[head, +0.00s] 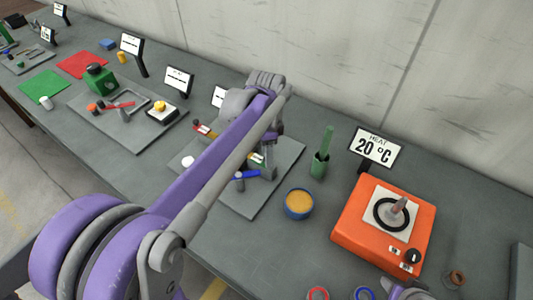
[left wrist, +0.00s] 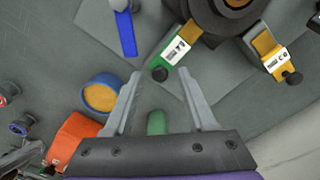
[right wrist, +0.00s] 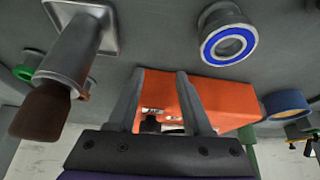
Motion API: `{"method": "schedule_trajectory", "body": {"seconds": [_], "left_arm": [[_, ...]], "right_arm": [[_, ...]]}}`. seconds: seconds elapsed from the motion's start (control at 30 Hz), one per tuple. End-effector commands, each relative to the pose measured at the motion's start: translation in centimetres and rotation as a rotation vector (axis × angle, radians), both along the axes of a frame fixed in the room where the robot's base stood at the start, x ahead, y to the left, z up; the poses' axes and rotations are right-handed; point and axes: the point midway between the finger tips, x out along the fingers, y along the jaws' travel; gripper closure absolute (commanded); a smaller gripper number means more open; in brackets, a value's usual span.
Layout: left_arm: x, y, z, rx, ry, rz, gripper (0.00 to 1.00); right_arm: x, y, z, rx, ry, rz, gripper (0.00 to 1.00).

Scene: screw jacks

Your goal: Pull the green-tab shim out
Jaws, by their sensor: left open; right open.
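The green-tab shim (left wrist: 175,52) shows in the left wrist view, with a white label and a black knob at its outer end. Its inner end reaches the edge of a dark round jack part (left wrist: 222,18). In the head view the shim (head: 256,159) is partly hidden by my left arm. My left gripper (left wrist: 159,78) is open, its fingertips on either side of the knob; I cannot tell whether they touch it. My right gripper (right wrist: 159,73) is open and empty, near the orange heater box (right wrist: 228,100).
A yellow-tab shim (left wrist: 270,52) and a blue handle (left wrist: 126,33) flank the green-tab one. A blue-rimmed bowl (head: 299,214) and a green holder (head: 320,166) stand right of the board. The orange heater (head: 348,236) is farther right. A blue ring (right wrist: 228,42) lies near my right gripper.

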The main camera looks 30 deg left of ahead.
Motion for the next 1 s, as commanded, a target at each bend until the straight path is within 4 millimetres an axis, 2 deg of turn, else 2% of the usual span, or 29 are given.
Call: {"method": "schedule_trajectory", "body": {"seconds": [0.33,0.6,0.67,1.0], "left_arm": [[0.01,-0.01,-0.44,0.000,0.000,0.000,0.44],[0.01,-0.01,-0.42,0.000,0.000,0.000,0.92],[0.00,0.00,-0.42,0.000,0.000,0.000,1.00],[0.00,0.00,-0.41,0.000,0.000,0.000,1.00]], "right_arm": [[0.00,0.00,-0.01,0.000,0.000,0.000,0.50],[0.00,0.00,-0.01,0.000,0.000,0.000,0.50],[0.00,0.00,-0.01,0.000,0.000,0.000,0.50],[0.00,0.00,-0.01,0.000,0.000,0.000,0.50]]}}
